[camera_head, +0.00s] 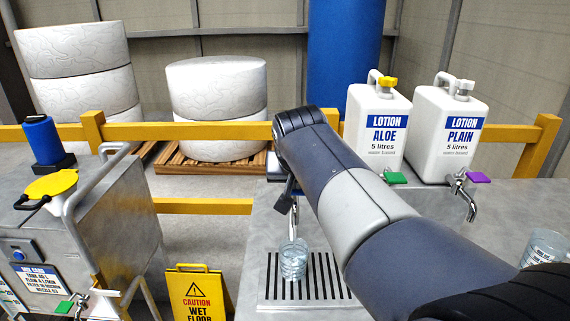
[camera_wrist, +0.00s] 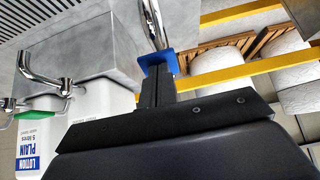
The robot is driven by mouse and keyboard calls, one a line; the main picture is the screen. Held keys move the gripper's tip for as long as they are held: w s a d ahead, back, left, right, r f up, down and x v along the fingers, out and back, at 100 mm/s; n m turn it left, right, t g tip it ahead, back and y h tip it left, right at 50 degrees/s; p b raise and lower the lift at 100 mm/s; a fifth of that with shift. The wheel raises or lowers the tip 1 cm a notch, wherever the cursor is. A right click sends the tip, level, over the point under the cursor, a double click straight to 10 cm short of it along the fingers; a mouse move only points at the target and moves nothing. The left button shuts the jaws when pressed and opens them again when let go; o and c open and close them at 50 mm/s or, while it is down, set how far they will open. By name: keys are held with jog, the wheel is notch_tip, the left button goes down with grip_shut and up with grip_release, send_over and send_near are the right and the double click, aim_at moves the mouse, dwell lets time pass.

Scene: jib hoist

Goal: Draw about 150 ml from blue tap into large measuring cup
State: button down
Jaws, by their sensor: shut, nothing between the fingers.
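A clear measuring cup (camera_head: 293,262) stands upright on the slotted drip tray, under a chrome spout (camera_head: 294,215). It looks partly filled with clear liquid; I cannot read the level or tell whether water is running. In the wrist view, the blue tap lever (camera_wrist: 158,60) sits on a chrome tap (camera_wrist: 153,22). My gripper (camera_wrist: 155,85) is shut and empty, its fingertips right at the blue lever, seemingly touching it. In the head view my gripper (camera_head: 286,195) points down above the cup, and my arm hides the blue lever.
Another clear cup (camera_head: 545,248) stands at the right, partly hidden by my arm. Lotion jugs, aloe (camera_head: 378,125) and plain (camera_head: 450,130), stand behind taps with green (camera_head: 395,178) and purple (camera_head: 478,177) levers. A steel cart (camera_head: 120,215) and a yellow caution sign (camera_head: 198,290) stand left.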

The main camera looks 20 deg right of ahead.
jog(key=shift+r+p, duration=0.6)
jog(key=shift+r, duration=0.15)
jog(key=shift+r+p, duration=0.4)
jog(key=s+a+r+p, duration=0.1)
jog(key=s+r+p, duration=0.2)
jog(key=r, duration=0.9)
jog(key=shift+s+a+r, duration=0.15)
jog(key=shift+s+a, duration=0.25)
jog(key=shift+s, duration=0.3)
